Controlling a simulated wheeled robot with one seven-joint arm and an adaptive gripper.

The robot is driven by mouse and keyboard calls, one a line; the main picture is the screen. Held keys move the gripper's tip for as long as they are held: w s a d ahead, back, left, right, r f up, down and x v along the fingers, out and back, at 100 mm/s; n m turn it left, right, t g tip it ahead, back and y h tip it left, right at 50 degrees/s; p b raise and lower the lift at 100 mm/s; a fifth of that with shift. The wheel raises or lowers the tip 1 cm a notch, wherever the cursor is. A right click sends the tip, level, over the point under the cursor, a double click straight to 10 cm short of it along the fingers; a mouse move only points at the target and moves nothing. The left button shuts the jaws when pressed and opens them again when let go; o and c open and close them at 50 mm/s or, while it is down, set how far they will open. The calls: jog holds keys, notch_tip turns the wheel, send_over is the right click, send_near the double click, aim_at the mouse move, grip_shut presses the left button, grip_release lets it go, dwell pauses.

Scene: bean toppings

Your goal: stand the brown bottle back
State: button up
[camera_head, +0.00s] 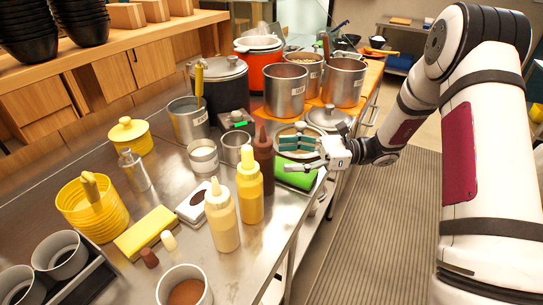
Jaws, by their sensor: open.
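The brown bottle (264,160) stands upright on the steel counter, just behind and to the right of the yellow squeeze bottle (249,192), which hides part of its lower body. My gripper (291,156) is to the right of the brown bottle, with its fingers pointing left toward it. The gripper is open and holds nothing. Its fingertips are close to the bottle; I cannot tell whether they touch it.
A pale cream bottle (222,218) stands in front. A green block (296,175) lies below my gripper near the counter's right edge. Steel pots (286,92) and a pot lid (327,117) are behind. A yellow sponge (146,233) lies at left.

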jog(key=d, duration=0.5)
jog(key=shift+d, duration=0.4)
jog(key=shift+s+a+r, duration=0.1)
jog(key=shift+s+r, duration=0.05)
jog(key=shift+r, duration=0.05)
jog(key=s+a+r+n+g+h, duration=0.2)
jog(key=s+r+n+h, duration=0.25)
jog(key=s, duration=0.35)
jog(key=s+a+r+n+g+h, duration=0.1)
jog(key=s+a+r+n+h, duration=0.1)
jog(key=s+r+n+h, duration=0.4)
jog(key=s+d+n+t+h, duration=0.3)
jog(key=s+d+h, duration=0.1)
jog(key=s, duration=0.4)
jog(key=s+d+n+t+h, duration=0.3)
jog(key=s+d+n, duration=0.1)
jog(key=s, duration=0.5)
jog(key=shift+d+h, duration=0.15)
jog(key=shift+h, duration=0.2)
jog(key=shift+s, duration=0.1)
